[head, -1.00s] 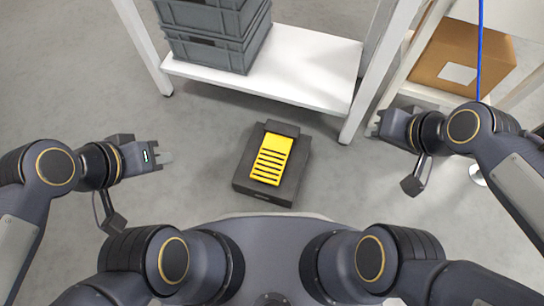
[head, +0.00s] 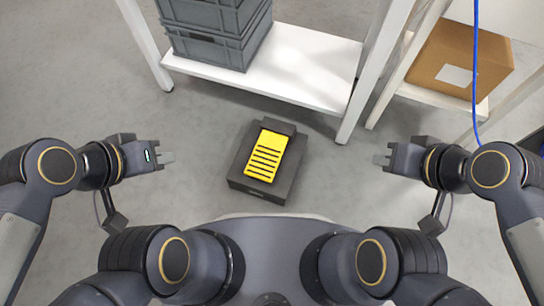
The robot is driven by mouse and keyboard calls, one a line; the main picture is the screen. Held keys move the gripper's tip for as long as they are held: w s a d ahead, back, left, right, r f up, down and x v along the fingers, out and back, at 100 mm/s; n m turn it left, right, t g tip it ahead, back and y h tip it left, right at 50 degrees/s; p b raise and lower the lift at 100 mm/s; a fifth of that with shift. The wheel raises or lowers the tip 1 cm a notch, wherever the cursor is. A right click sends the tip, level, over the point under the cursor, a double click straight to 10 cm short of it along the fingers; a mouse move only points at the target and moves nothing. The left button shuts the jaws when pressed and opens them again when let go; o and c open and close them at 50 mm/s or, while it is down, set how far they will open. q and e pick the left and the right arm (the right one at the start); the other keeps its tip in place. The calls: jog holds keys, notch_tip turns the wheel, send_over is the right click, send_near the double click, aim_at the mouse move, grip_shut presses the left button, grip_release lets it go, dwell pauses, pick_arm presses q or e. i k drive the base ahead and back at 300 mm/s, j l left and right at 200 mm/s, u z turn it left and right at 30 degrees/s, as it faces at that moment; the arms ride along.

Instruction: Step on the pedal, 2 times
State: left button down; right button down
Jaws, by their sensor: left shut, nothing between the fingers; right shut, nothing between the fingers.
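The pedal (head: 267,157) is a yellow ribbed plate on a dark box-shaped base (head: 247,184). It sits on the floor in front of my base, in the middle of the head view. My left gripper (head: 168,157) is shut and empty, in the air to the left of the pedal. My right gripper (head: 379,161) is shut and empty, in the air to the right of the pedal. Neither gripper touches the pedal.
A white shelf (head: 300,75) with stacked grey crates (head: 222,45) stands behind the pedal. A cardboard box (head: 455,62) rests on another shelf at the right. A blue cable (head: 475,70) hangs there. Grey floor is clear on both sides of the pedal.

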aim_at(264, 162)
jog(key=l+u, duration=0.15)
jog(key=l, duration=0.4)
jog(key=k+l+u, duration=0.15)
jog(key=l, duration=0.4)
jog(key=l+u, duration=0.15)
jog(key=l, duration=0.4)
jog(key=i+l+u, duration=0.15)
jog(key=l, duration=0.25)
jog(key=l+u, duration=0.1)
jog(key=l, duration=0.3)
jog(key=i, duration=0.05)
